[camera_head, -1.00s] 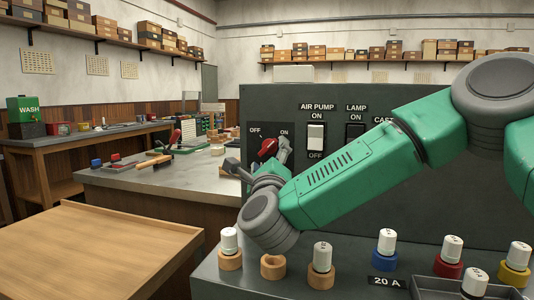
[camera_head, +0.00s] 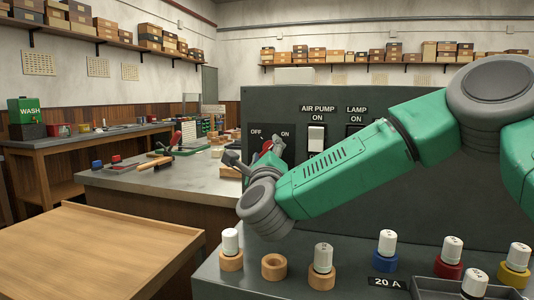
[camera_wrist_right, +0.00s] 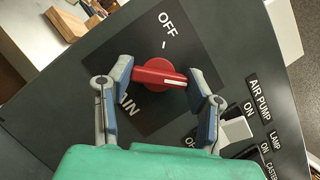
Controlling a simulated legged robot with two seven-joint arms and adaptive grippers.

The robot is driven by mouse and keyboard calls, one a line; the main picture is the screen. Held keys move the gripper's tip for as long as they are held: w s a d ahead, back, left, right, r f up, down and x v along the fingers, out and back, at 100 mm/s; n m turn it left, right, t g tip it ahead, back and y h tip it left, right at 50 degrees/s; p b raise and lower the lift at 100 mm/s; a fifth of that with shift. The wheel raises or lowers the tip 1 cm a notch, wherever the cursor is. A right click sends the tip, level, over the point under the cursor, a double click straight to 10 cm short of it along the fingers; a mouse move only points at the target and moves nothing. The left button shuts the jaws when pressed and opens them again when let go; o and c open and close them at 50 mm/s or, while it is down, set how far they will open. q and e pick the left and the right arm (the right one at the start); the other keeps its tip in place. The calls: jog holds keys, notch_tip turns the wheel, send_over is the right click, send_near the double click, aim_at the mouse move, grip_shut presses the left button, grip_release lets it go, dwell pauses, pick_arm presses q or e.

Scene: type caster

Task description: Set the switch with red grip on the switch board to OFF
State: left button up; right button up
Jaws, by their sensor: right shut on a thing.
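The switch with the red grip (camera_wrist_right: 158,75) sits on the switch board (camera_head: 360,100), on a dark plate with OFF and ON labels. It also shows in the head view (camera_head: 267,145), partly covered by my right gripper. In the wrist view its white pointer line lies between the OFF and ON directions. My right gripper (camera_wrist_right: 160,86) is shut on the red grip, one finger at each end of it. In the head view the right gripper (camera_head: 255,160) is partly hidden by its own wrist. My left gripper is not in view.
An AIR PUMP rocker switch (camera_head: 316,138) stands to the right of the red grip, with a LAMP switch beyond it. Several white-capped plugs (camera_head: 323,258) stand on the console ledge below my arm. A bare wooden tabletop (camera_head: 90,250) lies at the lower left.

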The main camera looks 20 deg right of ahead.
jog(key=shift+d+f, duration=0.15)
jog(key=shift+f, duration=0.2)
jog(key=shift+d+r+n+g+y+p, duration=0.2)
jog(key=shift+n+g+p, duration=0.85)
jog(key=shift+n+p, duration=2.35)
jog(key=shift+a+r+n+g+y+p, duration=0.2)
jog(key=shift+n+g+y+p, duration=0.55)
jog(key=shift+n+p, duration=2.6)
jog(key=shift+d+r+n+g+y+p, duration=0.15)
jog(key=shift+n+g+p, duration=1.4)
jog(key=shift+p, duration=3.4)
jog(key=shift+w+r+t, duration=0.1)
jog(key=shift+t, duration=0.15)
jog(key=o, duration=1.2)
jog(key=shift+c, duration=0.2)
jog(key=shift+w, duration=0.1)
